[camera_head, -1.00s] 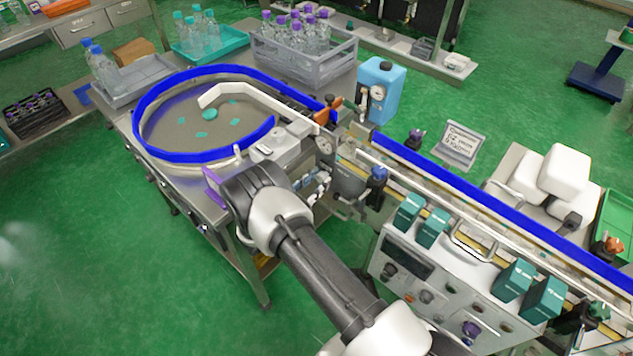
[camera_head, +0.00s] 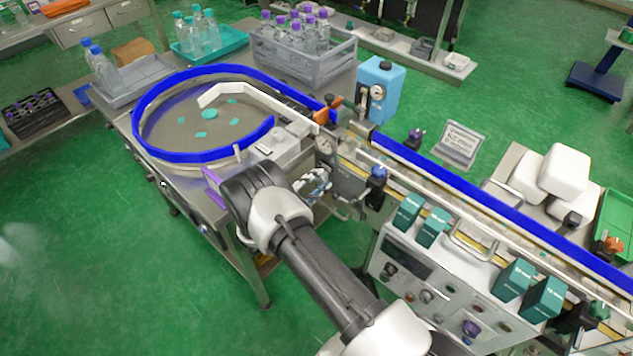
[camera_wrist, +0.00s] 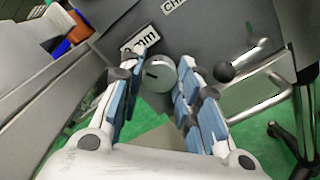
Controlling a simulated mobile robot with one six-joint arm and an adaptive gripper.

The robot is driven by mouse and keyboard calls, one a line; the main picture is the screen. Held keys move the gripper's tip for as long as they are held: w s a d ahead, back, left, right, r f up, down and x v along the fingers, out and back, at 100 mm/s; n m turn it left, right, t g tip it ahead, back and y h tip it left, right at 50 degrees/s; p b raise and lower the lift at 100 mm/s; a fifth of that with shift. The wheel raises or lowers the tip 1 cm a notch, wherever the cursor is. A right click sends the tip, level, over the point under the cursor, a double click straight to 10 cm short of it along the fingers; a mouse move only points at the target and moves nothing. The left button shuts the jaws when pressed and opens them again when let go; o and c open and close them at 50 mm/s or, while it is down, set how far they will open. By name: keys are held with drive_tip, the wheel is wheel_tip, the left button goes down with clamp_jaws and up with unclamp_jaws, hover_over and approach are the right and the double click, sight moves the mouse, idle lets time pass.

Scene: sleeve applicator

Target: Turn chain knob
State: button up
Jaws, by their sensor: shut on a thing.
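A round grey knob (camera_wrist: 159,73) with a dark pointer mark sits on a grey panel (camera_wrist: 205,30) in the wrist view. A partly cut-off label (camera_wrist: 174,4) starting with "CH" is above it, and a label ending in "mm" (camera_wrist: 140,38) is at its upper left. My gripper (camera_wrist: 168,66) is shut on the knob, with one blue-padded finger at each side. In the head view my gripper (camera_head: 316,184) is at the front of the machine by the end of the conveyor; the knob is hidden there.
A dark ball-ended lever (camera_wrist: 224,72) and bent metal rods stand just right of my fingers. In the head view, a blue-rimmed turntable (camera_head: 200,157) lies left and a control box (camera_head: 400,262) right. Open green floor lies in front.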

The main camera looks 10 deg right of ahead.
drive_tip(key=m, duration=1.3)
drive_tip(key=shift+f+m, duration=0.1)
drive_tip(key=shift+m, duration=0.2)
drive_tip(key=m, duration=1.2)
drive_tip(key=shift+w+m, duration=0.1)
drive_tip(key=shift+m, duration=0.2)
drive_tip(key=o, duration=1.1)
drive_tip(key=shift+c, duration=0.2)
drive_tip(key=shift+a, duration=0.1)
